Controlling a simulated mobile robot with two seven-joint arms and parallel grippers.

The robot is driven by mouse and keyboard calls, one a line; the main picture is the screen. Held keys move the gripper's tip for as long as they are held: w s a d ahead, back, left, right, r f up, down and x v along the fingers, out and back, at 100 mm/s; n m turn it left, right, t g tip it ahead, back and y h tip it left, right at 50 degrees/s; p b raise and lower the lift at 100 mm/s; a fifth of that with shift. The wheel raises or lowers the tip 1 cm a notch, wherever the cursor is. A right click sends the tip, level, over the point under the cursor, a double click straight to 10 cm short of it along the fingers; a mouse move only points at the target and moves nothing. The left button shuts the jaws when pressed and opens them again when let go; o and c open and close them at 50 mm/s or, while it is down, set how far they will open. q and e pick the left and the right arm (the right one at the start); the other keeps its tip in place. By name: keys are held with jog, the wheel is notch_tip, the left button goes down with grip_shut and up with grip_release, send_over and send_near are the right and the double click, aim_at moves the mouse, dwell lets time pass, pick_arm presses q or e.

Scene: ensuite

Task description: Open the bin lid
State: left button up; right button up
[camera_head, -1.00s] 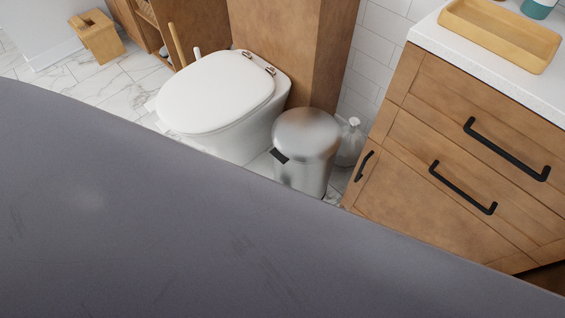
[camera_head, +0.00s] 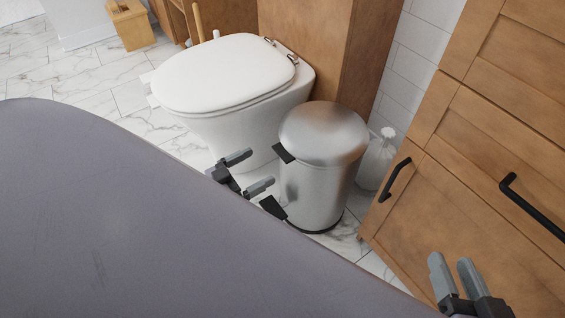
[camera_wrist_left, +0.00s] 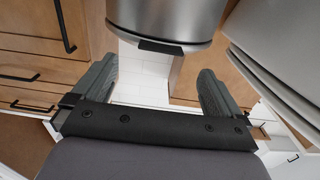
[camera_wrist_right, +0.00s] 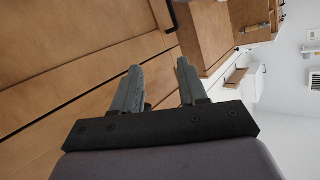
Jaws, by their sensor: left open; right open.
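The bin is a silver cylinder (camera_head: 315,190) standing upright on the floor. Its domed lid (camera_head: 323,132) is shut. A black tab (camera_head: 283,153) sticks out just below the lid, and a black piece (camera_head: 273,207) shows low at the bin's left side. My left gripper (camera_head: 249,172) is open and empty, just left of the bin, between these black parts in the picture. In the left wrist view the bin (camera_wrist_left: 165,18) lies beyond the open fingers, with a black tab (camera_wrist_left: 160,46). My right gripper (camera_head: 453,268) is open and empty in front of the cabinet.
A white toilet (camera_head: 225,80) stands left of the bin. A wooden panel (camera_head: 325,50) is behind it.

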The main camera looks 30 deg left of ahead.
pick_arm(q)
jog(key=b+x, duration=0.2)
jog(key=x, duration=0.5)
jog(key=shift+b, duration=0.35)
pick_arm(e)
jog(key=shift+s+d+n+t, duration=0.25)
jog(key=shift+d+n+t, duration=0.2)
jog(key=shift+d, duration=0.3)
pick_arm(q)
jog(key=shift+w+a, duration=0.1)
